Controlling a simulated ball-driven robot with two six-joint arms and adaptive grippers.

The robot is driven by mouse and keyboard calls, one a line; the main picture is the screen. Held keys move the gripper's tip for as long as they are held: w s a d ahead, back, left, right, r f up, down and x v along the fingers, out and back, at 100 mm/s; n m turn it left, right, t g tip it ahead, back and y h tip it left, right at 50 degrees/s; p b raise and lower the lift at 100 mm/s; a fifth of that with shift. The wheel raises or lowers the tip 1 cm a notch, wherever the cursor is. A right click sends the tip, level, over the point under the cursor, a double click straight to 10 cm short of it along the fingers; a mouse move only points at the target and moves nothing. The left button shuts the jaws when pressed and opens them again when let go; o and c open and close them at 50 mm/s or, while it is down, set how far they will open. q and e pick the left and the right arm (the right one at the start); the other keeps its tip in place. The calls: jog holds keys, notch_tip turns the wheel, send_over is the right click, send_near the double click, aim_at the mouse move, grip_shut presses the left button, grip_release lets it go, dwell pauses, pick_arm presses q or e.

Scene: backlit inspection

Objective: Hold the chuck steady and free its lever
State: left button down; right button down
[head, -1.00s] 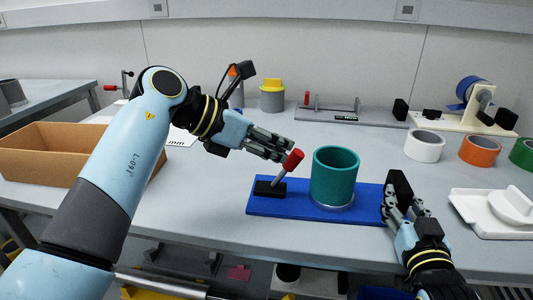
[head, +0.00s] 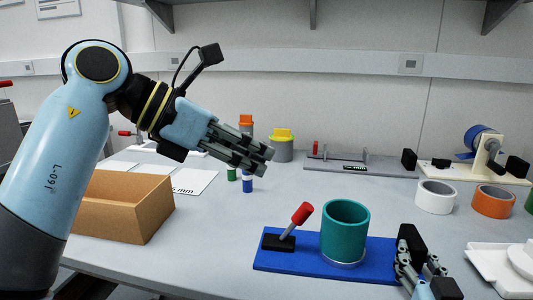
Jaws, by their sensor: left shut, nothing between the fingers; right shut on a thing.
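The chuck is a teal cylinder (head: 344,229) standing on a blue base plate (head: 306,266). Its lever (head: 302,213) has a red grip and rises from a black block (head: 278,243) at the plate's left end, tilted up to the right. My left gripper (head: 266,161) is shut and empty, above and left of the lever and clear of it. My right gripper (head: 404,262) is at the plate's right end, shut on the plate's edge; its fingertips are partly hidden by its own parts.
An open cardboard box (head: 128,215) stands at the left. White and orange rolls (head: 435,197) (head: 493,202) and a white tray (head: 497,268) are at the right. Small green and blue bottles (head: 247,180) stand behind my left gripper. A grey fixture (head: 360,166) lies at the back.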

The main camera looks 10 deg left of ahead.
jog(key=c, duration=1)
grip_release()
jog(key=shift+f, duration=0.3)
jog(key=shift+o, duration=0.4)
jog(key=shift+r, duration=0.15)
jog(key=shift+s, duration=0.1)
